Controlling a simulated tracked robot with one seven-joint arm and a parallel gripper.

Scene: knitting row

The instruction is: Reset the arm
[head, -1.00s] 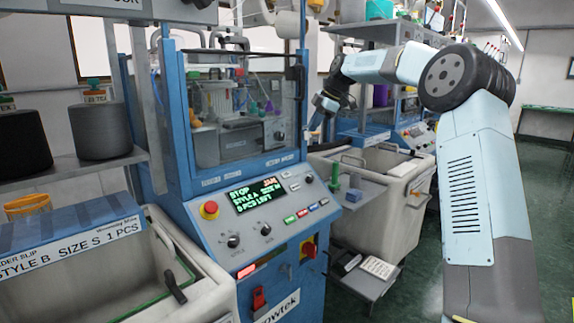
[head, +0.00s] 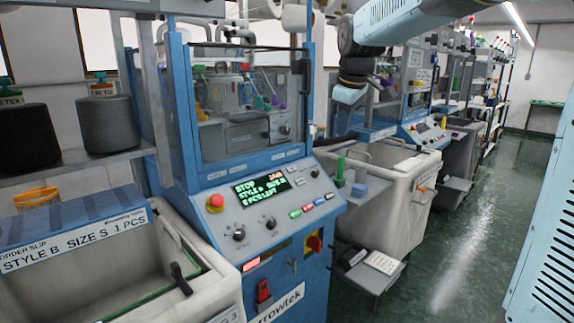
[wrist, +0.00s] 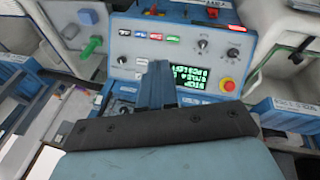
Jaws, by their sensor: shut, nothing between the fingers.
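My gripper (wrist: 157,85) shows in the wrist view, its fingers together with nothing between them. It is over open space in front of the knitting machine's control panel (wrist: 190,50), which appears upside down there. In the head view my arm comes in from the upper right, bent, with its end pointing down at the right of the machine (head: 250,210). The fingertips cannot be made out in the head view.
The panel has a lit green-text screen (head: 261,192) and a red stop button (head: 215,202). A pale bin (head: 400,205) stands right of the machine, another bin (head: 100,285) at lower left. Grey yarn cones (head: 107,123) sit on a shelf. The green aisle floor (head: 480,210) is clear.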

